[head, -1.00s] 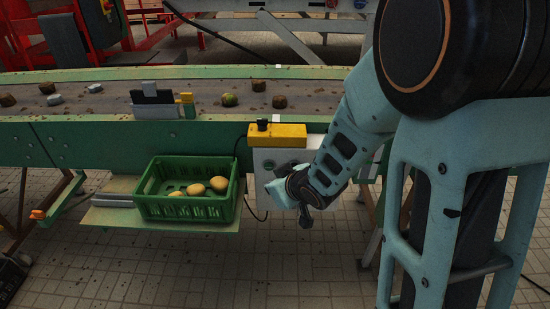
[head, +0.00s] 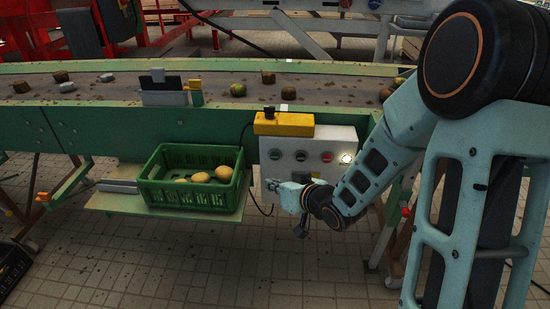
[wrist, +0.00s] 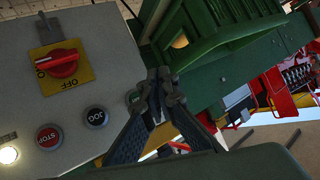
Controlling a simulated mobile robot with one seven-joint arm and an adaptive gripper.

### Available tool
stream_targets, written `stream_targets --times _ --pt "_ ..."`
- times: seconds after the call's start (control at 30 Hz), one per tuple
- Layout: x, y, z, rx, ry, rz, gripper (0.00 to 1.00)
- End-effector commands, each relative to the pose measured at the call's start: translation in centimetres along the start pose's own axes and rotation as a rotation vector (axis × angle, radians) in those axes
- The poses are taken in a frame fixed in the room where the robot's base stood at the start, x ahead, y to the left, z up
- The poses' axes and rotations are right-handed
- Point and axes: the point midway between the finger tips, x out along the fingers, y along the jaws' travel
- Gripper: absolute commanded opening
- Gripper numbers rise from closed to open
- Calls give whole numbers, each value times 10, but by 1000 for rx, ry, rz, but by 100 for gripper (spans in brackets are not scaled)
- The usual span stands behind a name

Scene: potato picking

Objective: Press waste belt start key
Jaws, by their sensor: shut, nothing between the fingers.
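A grey control box (head: 318,140) is mounted on the front of the green conveyor. Its face carries a green button (head: 275,154), a dark JOG button (head: 301,155), a red STOP button (head: 326,156) and a lit white lamp (head: 346,158). My gripper (head: 270,183) is shut and empty, just below the green button in the head view. In the wrist view, the fingertips (wrist: 162,78) are close beside the green button (wrist: 133,97), which they partly overlap. Its label is hidden, and I cannot tell whether they touch. STOP (wrist: 48,137) and JOG (wrist: 96,116) show clearly.
A yellow plate with a red OFF rotary switch (wrist: 64,64) is on the box. A green crate (head: 190,195) with potatoes stands on a shelf left of my gripper. The belt (head: 215,95) above carries several lumps. Tiled floor lies open below.

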Motion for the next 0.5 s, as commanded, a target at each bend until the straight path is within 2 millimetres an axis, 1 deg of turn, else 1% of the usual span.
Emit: stream_targets --times 0.17,0.5 --pt "13 9 -10 -1 1 0 0" --pt "45 33 -34 0 0 -1 0"
